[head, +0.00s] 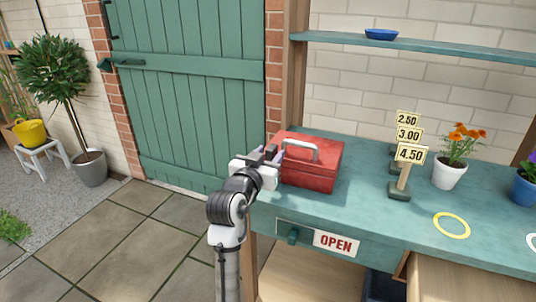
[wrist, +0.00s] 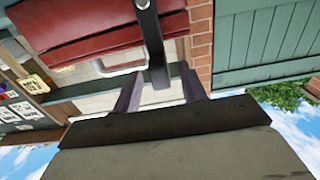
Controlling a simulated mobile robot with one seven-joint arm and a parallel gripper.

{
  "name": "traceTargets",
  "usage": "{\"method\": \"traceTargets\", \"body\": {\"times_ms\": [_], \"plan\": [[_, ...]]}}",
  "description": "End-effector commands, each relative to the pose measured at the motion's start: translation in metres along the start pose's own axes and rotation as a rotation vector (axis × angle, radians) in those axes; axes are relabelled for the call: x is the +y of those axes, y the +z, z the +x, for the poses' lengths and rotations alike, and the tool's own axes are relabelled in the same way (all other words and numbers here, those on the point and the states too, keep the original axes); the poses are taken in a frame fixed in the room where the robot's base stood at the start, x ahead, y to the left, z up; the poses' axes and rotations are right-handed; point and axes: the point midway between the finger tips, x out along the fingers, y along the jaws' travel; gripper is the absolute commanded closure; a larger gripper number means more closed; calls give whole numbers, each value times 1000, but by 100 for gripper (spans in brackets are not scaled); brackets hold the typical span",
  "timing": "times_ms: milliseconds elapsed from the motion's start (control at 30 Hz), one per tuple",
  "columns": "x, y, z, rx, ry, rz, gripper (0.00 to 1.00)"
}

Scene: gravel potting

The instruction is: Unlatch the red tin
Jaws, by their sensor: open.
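The red tin (head: 310,178) stands shut on the left end of the teal bench, with a pale metal handle (head: 300,148) on its lid. In the wrist view the tin (wrist: 75,30) fills the upper left. A dark grey bar (wrist: 152,45), seemingly the tin's latch, runs down between my fingers. My gripper (head: 270,155) is at the tin's left side in the head view. In the wrist view its two fingers (wrist: 160,80) are apart on either side of the bar. I cannot tell whether they touch it. The latch is hidden in the head view.
Price signs (head: 410,153) and a potted orange flower (head: 450,172) stand to the right of the tin. A yellow ring (head: 451,225) lies on the bench (head: 350,215). A shelf (head: 430,47) runs above. A drawer with an OPEN sign (head: 335,243) is below the tin.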

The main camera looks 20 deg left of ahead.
Motion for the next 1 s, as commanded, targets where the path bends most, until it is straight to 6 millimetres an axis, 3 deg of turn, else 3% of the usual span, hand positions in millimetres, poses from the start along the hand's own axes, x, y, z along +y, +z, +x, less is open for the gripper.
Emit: {"method": "traceTargets", "body": {"times_ms": [167,500,1000], "plan": [[0,0,0,0,0,0,58],[0,0,0,1,0,0,100],[4,2,-1,3,-1,56,100]]}}
